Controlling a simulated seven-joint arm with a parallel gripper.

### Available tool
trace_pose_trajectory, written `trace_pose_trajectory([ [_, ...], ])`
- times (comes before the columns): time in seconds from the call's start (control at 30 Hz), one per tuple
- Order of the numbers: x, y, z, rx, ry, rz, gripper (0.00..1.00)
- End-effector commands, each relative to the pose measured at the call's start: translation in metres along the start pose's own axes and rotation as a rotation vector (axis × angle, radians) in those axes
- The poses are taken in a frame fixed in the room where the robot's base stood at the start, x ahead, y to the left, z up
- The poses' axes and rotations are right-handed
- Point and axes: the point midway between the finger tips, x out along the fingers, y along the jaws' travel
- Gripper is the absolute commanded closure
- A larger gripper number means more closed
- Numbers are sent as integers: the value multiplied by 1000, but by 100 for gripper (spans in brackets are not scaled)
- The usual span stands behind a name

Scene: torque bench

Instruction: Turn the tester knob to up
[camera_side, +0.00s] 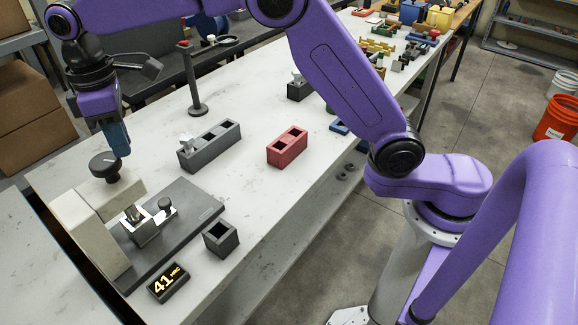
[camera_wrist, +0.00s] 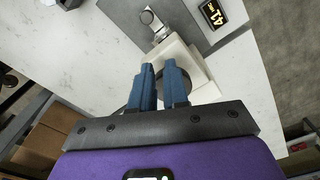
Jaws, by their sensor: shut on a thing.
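The tester (camera_side: 88,225) is a pale cream C-shaped body at the left of the bench, with a black round knob (camera_side: 103,168) on top. My gripper (camera_side: 120,154) points down over the knob, its blue fingers at the knob's right edge in the side view. In the wrist view the two blue fingers of my gripper (camera_wrist: 160,66) are close together, with the dark knob (camera_wrist: 187,84) partly hidden behind them. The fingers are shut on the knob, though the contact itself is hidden. I cannot tell which way the knob's mark points.
A small display (camera_side: 168,283) reads 41 HRC. A dark base plate (camera_side: 190,208) carries a metal vise (camera_side: 142,228). A dark open box (camera_side: 221,239), a grey slotted block (camera_side: 210,146) and a red slotted block (camera_side: 288,147) stand nearby. A dark post (camera_side: 194,85) rises behind.

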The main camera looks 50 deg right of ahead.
Motion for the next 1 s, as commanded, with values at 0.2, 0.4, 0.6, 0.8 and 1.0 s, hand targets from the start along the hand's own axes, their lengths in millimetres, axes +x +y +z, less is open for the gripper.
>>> trace_pose_trajectory([
  [0.2, 12, 11, 3, 16, -22, 1, 100],
  [0.4, 12, 12, 3, 17, -22, 1, 100],
  [0.6, 12, 12, 4, 18, -22, 1, 100],
  [0.8, 12, 13, 9, 18, -21, 1, 100],
  [1.0, 7, 14, 11, 17, -22, 1, 100],
])
